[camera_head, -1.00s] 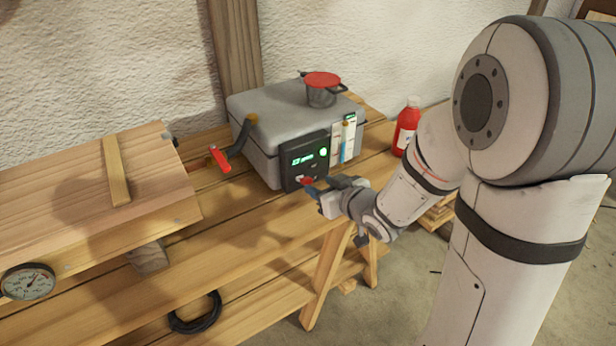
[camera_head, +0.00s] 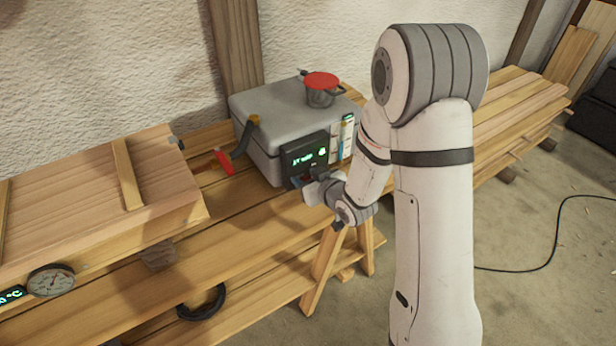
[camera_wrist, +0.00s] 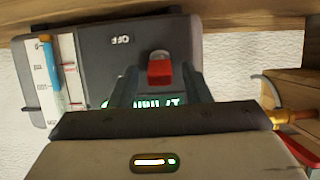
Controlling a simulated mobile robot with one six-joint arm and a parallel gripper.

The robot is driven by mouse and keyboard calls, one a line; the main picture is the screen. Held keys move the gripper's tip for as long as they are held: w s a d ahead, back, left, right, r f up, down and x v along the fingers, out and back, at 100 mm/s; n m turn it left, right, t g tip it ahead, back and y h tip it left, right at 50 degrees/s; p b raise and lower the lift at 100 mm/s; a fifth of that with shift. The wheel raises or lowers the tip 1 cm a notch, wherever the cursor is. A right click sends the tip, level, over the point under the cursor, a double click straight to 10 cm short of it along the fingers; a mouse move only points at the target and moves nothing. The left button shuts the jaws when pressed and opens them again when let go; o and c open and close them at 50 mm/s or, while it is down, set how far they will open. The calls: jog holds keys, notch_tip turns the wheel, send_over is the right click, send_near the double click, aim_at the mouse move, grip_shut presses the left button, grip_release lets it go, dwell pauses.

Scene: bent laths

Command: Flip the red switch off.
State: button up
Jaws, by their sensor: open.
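The red switch (camera_wrist: 159,70) stands out from a dark control panel (camera_wrist: 100,50) in the wrist view. An upside-down "OFF" label is beside it, towards the top of that picture. I cannot tell clearly which way the switch is tipped. My gripper (camera_wrist: 160,88) is open, with one finger on each side of the switch and nothing clasped. In the head view, my gripper (camera_head: 302,184) is at the lower front of the panel (camera_head: 304,155) on the grey box (camera_head: 265,120), and it mostly hides the switch. The panel's green display is lit.
A red-lidded pot (camera_head: 321,90) stands on top. A wooden box with a dial gauge (camera_head: 51,280) is at the left. A black coil (camera_head: 203,303) lies on the lower shelf.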

jog(key=c, duration=0.9)
jog(key=shift+d, duration=0.1)
grip_shut()
jog(key=shift+f+b, duration=0.35)
jog(key=shift+b, duration=0.8)
jog(key=f+t+y+b, duration=0.1)
jog(key=b, duration=0.4)
jog(key=shift+s, duration=0.15)
jog(key=t+b, duration=0.1)
jog(key=b, duration=0.3)
jog(key=f+t+y+b, duration=0.1)
jog(key=b, duration=0.4)
jog(key=t+y+b, duration=0.1)
jog(key=b, duration=0.3)
jog(key=shift+s+d+f+t, duration=0.15)
jog(key=shift+s+f+t, duration=0.05)
jog(key=shift+f+t, duration=0.1)
jog(key=t+y+b, duration=0.1)
jog(key=b, duration=0.7)
jog(key=shift+f+t, duration=0.2)
jog(key=shift+t, duration=0.2)
jog(key=shift+y+b, duration=0.3)
jog(key=shift+b, duration=0.3)
jog(key=shift+r+t+b, duration=0.2)
jog(key=shift+t+b, duration=0.2)
jog(key=shift+b, duration=0.6)
